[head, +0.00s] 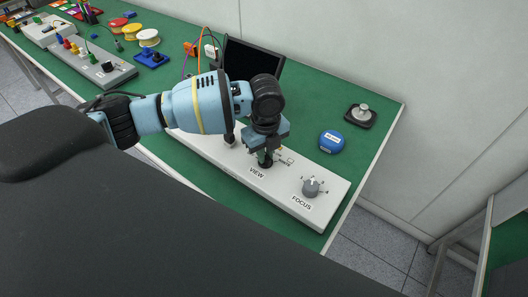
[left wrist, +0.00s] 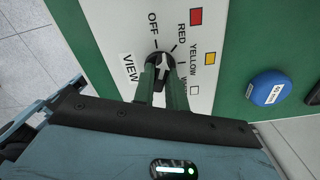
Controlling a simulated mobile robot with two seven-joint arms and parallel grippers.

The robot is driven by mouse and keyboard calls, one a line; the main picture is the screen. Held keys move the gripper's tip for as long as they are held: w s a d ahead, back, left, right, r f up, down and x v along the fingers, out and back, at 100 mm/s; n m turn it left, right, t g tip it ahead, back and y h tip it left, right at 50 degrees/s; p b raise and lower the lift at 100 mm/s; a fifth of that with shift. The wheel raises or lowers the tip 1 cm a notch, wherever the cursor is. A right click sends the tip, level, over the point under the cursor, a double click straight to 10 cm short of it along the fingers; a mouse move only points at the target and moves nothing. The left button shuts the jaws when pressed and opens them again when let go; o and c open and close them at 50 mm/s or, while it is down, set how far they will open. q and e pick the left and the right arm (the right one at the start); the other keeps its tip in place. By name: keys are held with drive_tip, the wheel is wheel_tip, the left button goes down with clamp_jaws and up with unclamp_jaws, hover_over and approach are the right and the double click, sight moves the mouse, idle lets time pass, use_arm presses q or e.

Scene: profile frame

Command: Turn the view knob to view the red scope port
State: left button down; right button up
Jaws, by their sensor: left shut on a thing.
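The white control panel (head: 235,165) lies along the table's front edge. Its VIEW knob (left wrist: 160,60) is dark with a light pointer and sits among the marks OFF, RED, YELLOW and a partly hidden white one. The pointer is directed toward the OFF side; its exact mark is hard to tell. The red square (left wrist: 196,16) beside RED is clear in the left wrist view. My left gripper (head: 265,160) reaches down over the VIEW knob. In the left wrist view its green fingers (left wrist: 161,80) are shut on the knob, one on each side. My right gripper is out of view.
The FOCUS knob (head: 311,187) is to the right on the same panel. A dark monitor (head: 250,62) stands behind my arm. A blue round case (head: 332,142) and a black tray with a metal knob (head: 361,115) lie at the right. Spools and other equipment are at the far left.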

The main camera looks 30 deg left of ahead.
use_arm(q)
drive_tip(key=shift+m, duration=2.2)
drive_tip(key=c, duration=1.4)
unclamp_jaws()
drive_tip(key=shift+c, duration=0.2)
drive_tip(key=shift+r, duration=0.1)
wheel_tip(320, 180, up, 8)
drive_tip(key=shift+f+p, duration=0.15)
drive_tip(key=shift+p, duration=0.15)
